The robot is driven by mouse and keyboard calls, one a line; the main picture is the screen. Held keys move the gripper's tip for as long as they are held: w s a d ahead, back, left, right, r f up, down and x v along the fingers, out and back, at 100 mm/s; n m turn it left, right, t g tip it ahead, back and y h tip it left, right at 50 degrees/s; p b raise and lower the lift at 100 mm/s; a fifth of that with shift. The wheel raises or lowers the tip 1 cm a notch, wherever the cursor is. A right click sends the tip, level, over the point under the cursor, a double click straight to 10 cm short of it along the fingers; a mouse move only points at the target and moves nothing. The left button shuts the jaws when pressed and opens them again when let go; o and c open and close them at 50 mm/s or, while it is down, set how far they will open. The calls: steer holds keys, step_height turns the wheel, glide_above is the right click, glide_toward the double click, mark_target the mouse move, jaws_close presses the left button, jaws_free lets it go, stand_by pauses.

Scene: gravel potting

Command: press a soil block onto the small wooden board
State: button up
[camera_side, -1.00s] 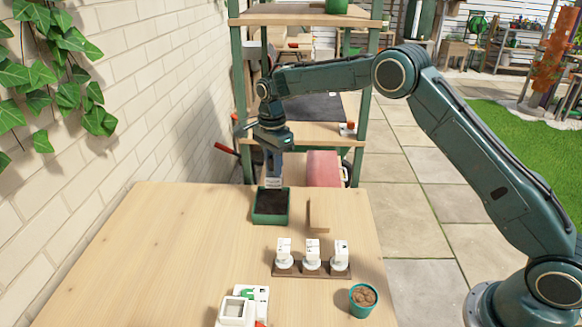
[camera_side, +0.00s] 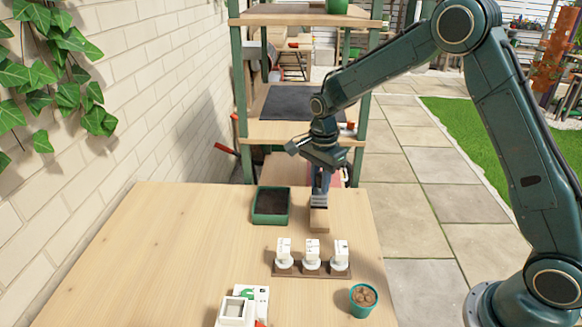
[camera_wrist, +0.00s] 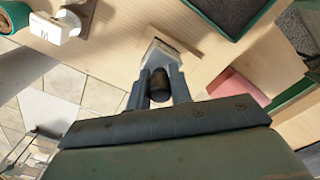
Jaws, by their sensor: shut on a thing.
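My gripper (camera_side: 320,178) is shut on the dark handle (camera_wrist: 158,84) of a soil-blocking tool. The tool's pale, square metal mould (camera_side: 319,200) points down, and it also shows past the fingers in the wrist view (camera_wrist: 162,52). The small wooden board (camera_side: 319,224) is directly below the mould at the table's far right. I cannot tell whether the mould touches the board. Any soil inside the mould is hidden. A green tray (camera_side: 257,217) of dark soil stands left of the board, and part of it shows in the wrist view (camera_wrist: 238,38).
Three white-topped pieces (camera_side: 312,252) stand in a brown rack (camera_side: 298,272) nearer the camera. A green pot (camera_side: 363,308) with brown fill is at the front right. A white device (camera_side: 236,311) stands at the front. The table's left side is clear.

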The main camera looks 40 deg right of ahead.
mark_target(322, 196)
steer(key=shift+s+d, duration=0.1)
steer(key=shift+s, duration=0.2)
steer(key=shift+f, duration=0.1)
steer(key=shift+f, duration=2.1)
jaws_close()
steer(key=shift+s+f, duration=0.15)
steer(key=shift+r, duration=0.2)
steer(key=shift+r, duration=3)
steer(key=shift+w, duration=0.25)
